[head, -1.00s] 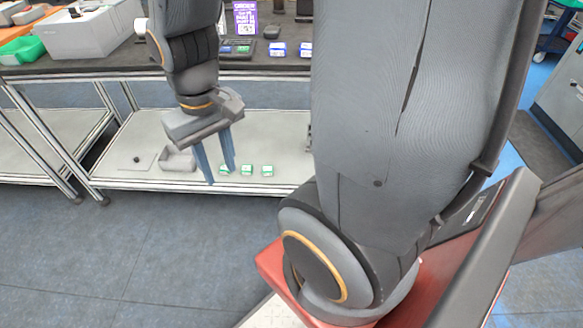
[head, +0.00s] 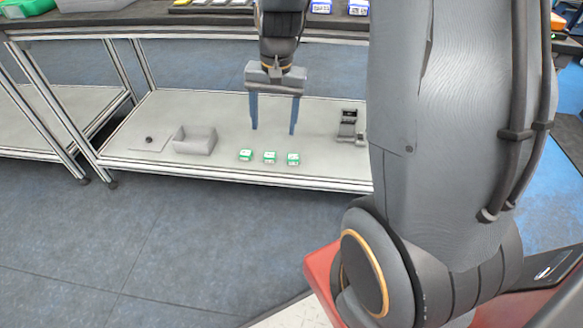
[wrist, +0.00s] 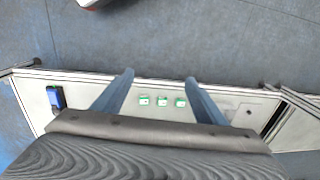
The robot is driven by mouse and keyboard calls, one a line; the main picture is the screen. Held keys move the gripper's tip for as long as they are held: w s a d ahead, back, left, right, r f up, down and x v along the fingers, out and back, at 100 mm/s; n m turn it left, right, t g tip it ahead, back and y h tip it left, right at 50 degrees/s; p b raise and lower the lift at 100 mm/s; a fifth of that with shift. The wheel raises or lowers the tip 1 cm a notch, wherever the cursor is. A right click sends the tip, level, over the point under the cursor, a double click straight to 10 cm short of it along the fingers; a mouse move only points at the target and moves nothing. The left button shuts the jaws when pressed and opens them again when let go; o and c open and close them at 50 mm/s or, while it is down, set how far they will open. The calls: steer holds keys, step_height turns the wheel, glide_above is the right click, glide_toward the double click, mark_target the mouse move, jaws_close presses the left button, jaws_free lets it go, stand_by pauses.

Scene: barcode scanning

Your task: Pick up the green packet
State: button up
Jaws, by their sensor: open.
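Three small green and white packets stand in a row on the lower shelf of the table: a left packet (head: 246,155), a middle packet (head: 270,157) and a right packet (head: 293,159). In the wrist view the packets, such as the middle one (wrist: 162,101), show between the two fingers and beyond them. My gripper (head: 273,130) is open and empty, with its blue fingers pointing down. It is above the shelf and apart from the packets. Which packet the task means cannot be told.
A grey open box (head: 195,141) and a flat plate with a dark knob (head: 148,141) are left of the packets on the shelf (head: 225,107). A dark scanner-like device (head: 348,124) stands to the right. The table top (head: 150,14) overhangs the shelf.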

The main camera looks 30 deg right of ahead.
steer(key=w+d+f+m+b, duration=0.4)
steer(key=w+d+f+b, duration=0.15)
steer(key=w+f, duration=0.45)
steer(key=w+d+f+m+b, duration=0.5)
steer(key=w+f, duration=0.3)
steer(key=f, duration=0.4)
steer(key=m+t+y+b, duration=0.15)
steer(key=m+b, duration=0.25)
steer(key=m, duration=0.4)
glide_toward(293, 157)
steer(key=shift+w+d+f+g+y, duration=0.25)
steer(key=shift+w+f+y, duration=0.1)
steer(key=shift+f, duration=0.15)
steer(key=b+x, duration=0.2)
steer(key=x, duration=0.5)
steer(key=shift+w+f+b, duration=0.1)
steer(key=shift+b, duration=0.3)
steer(key=shift+c, duration=0.5)
steer(key=c, duration=1.1)
steer(key=shift+c, duration=0.2)
